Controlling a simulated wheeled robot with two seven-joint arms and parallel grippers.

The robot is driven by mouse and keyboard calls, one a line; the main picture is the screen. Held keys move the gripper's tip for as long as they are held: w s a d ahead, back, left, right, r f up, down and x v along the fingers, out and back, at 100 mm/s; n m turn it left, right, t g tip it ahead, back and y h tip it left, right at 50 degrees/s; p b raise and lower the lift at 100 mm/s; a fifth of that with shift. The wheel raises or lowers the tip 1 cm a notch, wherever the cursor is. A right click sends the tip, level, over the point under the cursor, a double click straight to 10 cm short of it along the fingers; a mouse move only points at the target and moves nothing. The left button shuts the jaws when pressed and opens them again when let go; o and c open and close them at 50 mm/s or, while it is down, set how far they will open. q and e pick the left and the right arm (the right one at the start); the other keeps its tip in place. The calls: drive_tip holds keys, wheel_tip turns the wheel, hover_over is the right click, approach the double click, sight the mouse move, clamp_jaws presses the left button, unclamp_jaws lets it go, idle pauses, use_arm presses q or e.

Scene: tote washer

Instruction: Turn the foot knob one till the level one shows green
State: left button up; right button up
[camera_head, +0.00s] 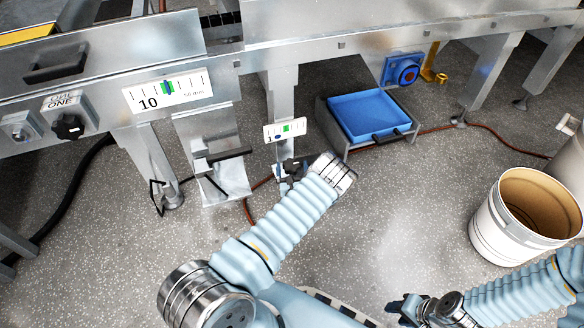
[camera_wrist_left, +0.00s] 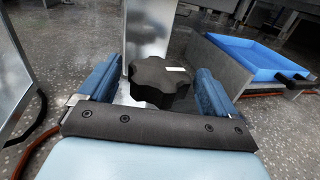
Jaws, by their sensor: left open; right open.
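The foot knob one (camera_head: 293,166) is a black lobed knob low at a machine leg. In the left wrist view the knob (camera_wrist_left: 160,82) has a small white mark on top. My left gripper (camera_head: 289,174) is open, its blue fingers (camera_wrist_left: 158,88) on either side of the knob; whether they touch it I cannot tell. The level one (camera_head: 299,129) is a small white plate above the knob, marked 1, with a green patch. A small dark blue mark sits at its lower left, apart from the green. My right gripper (camera_head: 404,310) is open and empty at the bottom right.
A grey drawer with a blue tray (camera_head: 372,116) stands right of the knob. A white bucket (camera_head: 492,228) stands at the right. A larger gauge (camera_head: 168,90) marked 10 and a black knob (camera_head: 68,127) are on the machine front. Orange cable lies on the speckled floor.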

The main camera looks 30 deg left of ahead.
use_arm(q)
drive_tip(key=shift+w+a, duration=0.35)
drive_tip(key=shift+w, duration=0.2)
drive_tip(key=c, duration=1)
drive_tip(key=shift+o, duration=0.2)
drive_tip(key=shift+m+h, duration=0.3)
drive_tip(key=shift+h, duration=0.1)
